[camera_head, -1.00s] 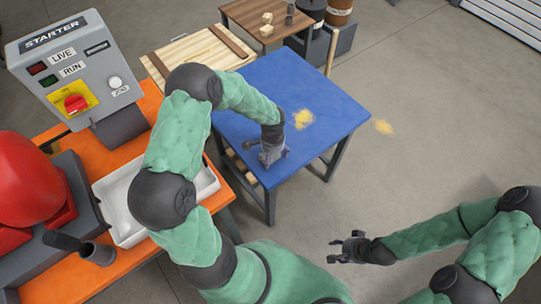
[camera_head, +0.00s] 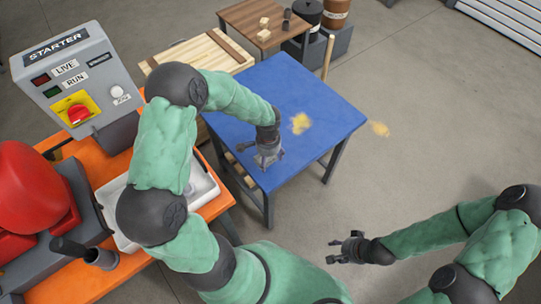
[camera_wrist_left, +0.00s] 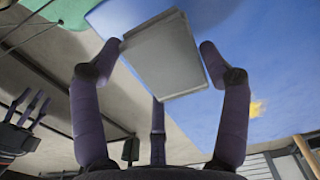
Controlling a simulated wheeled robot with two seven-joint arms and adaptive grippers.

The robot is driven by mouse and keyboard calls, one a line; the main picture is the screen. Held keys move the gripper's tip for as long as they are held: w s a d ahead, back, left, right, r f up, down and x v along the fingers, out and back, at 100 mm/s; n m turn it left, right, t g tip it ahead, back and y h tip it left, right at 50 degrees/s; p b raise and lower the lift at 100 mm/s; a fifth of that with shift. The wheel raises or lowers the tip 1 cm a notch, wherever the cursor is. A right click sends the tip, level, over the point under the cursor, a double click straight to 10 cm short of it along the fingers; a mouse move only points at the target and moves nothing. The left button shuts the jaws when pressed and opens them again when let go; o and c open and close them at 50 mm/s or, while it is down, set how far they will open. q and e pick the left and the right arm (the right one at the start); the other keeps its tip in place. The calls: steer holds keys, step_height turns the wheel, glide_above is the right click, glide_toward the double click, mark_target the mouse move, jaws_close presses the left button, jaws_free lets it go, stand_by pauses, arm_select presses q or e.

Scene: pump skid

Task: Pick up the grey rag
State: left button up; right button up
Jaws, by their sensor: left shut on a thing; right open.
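The grey rag (camera_wrist_left: 165,52) shows in the left wrist view as a flat, folded, grey rectangular pad between my left gripper's purple-grey fingers. The blue table top (camera_head: 300,95) lies behind it. In the head view my left gripper (camera_head: 267,162) is over the front-left part of the blue table, close to its edge, and is shut on the rag. The rag is too hidden there to make out, and I cannot tell how high it is above the table. My right gripper (camera_head: 336,250) is open and empty over the floor, to the right of my body.
Yellow powdery patches lie on the blue table (camera_head: 300,123) and on the floor (camera_head: 380,129). At left, an orange bench (camera_head: 128,270) holds a starter box (camera_head: 70,65), a white tray (camera_head: 207,190) and red equipment (camera_head: 35,195). Floor at right is clear.

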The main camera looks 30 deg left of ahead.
arm_select(q)
steer(key=s+d+r+p, duration=0.2)
steer(key=s+r, duration=0.5)
steer(key=s, duration=0.4)
steer(key=shift+s+p, duration=0.2)
steer(key=shift+p, duration=0.1)
